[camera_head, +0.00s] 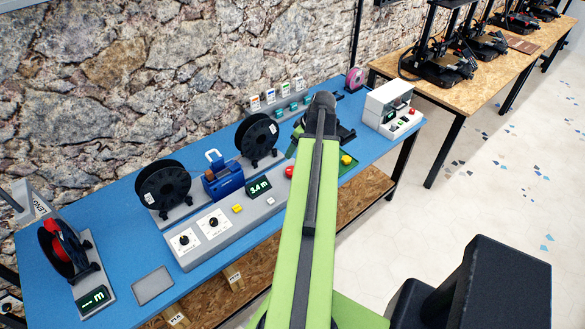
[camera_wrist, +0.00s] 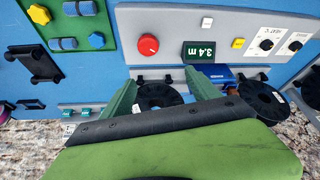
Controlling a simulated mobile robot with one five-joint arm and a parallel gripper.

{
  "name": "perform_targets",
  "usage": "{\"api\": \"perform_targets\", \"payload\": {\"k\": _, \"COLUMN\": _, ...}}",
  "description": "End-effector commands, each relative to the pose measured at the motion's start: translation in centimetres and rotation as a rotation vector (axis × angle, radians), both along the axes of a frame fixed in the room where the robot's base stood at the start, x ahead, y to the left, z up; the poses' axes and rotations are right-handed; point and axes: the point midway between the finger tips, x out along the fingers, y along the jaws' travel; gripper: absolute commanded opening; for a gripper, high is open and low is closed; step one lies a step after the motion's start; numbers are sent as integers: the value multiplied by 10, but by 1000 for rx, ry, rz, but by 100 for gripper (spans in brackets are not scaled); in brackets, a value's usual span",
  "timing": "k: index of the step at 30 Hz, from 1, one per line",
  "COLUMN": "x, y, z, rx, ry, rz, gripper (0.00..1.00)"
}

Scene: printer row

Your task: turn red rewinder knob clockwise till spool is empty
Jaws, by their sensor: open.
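The red knob (camera_head: 289,171) sits at the right end of the grey rewinder panel, partly beside my arm. It is large and clear in the wrist view (camera_wrist: 148,45), next to a display (camera_wrist: 198,51) reading 3.4 m. Two black spools stand behind the panel, the left one (camera_head: 163,188) and the right one (camera_head: 257,137), with a blue unit (camera_head: 222,180) between them. How much filament they hold cannot be told. My gripper (camera_wrist: 160,92) is open and empty, its green fingers apart, over the rear side of the rewinder, away from the knob.
On the blue bench (camera_head: 120,262), a red-filled spool (camera_head: 62,248) with a display stands at the far left. A grey-white box (camera_head: 388,104) stands at the right. A stone wall (camera_head: 150,70) closes the back.

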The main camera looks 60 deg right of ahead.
Motion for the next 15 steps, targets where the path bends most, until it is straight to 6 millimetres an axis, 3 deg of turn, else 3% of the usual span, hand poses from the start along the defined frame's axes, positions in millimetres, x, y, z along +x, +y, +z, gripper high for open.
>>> {"api": "perform_targets", "payload": {"k": 1, "x": -18, "y": -10, "z": 1, "rx": 0, "ry": 0, "rz": -32, "gripper": 70}}
{"api": "perform_targets", "payload": {"k": 4, "x": -34, "y": -18, "z": 1, "rx": 1, "ry": 0, "rz": -60, "gripper": 70}}
{"api": "perform_targets", "payload": {"k": 10, "x": -34, "y": -19, "z": -3, "rx": 1, "ry": 1, "rz": -61, "gripper": 70}}
{"api": "perform_targets", "payload": {"k": 15, "x": -27, "y": -20, "z": -22, "rx": 0, "ry": 1, "rz": -61, "gripper": 70}}
